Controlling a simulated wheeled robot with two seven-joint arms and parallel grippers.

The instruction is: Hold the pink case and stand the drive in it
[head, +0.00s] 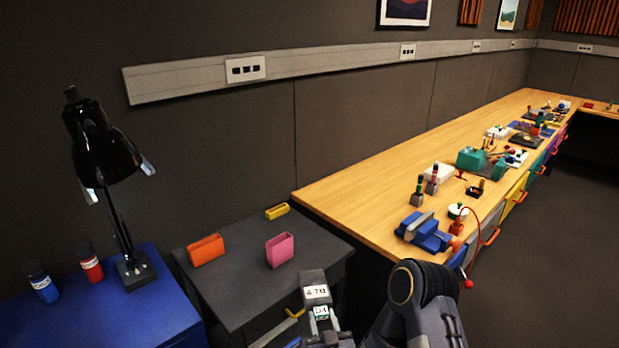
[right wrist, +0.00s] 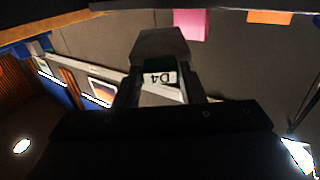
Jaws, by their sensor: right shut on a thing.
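The pink case (head: 280,251) stands on the dark grey table, its narrow top opening facing up; it also shows at the top of the right wrist view (right wrist: 186,24). The drive (head: 314,284) is a grey block with a white "4 TB" label; in the right wrist view it is a grey block (right wrist: 160,43) with a green part and a "D4" label. My right gripper (head: 321,315) is shut on the drive, with a finger on each side in the right wrist view (right wrist: 160,85). The drive appears apart from the pink case, on its near side. My left gripper is not in view.
An orange case (head: 206,251) stands left of the pink one, and a yellow case (head: 277,212) lies behind. The dark grey table (head: 240,298) is otherwise clear. A black lamp (head: 105,150) stands on the blue cabinet at left. A crowded wooden bench (head: 345,190) is at right.

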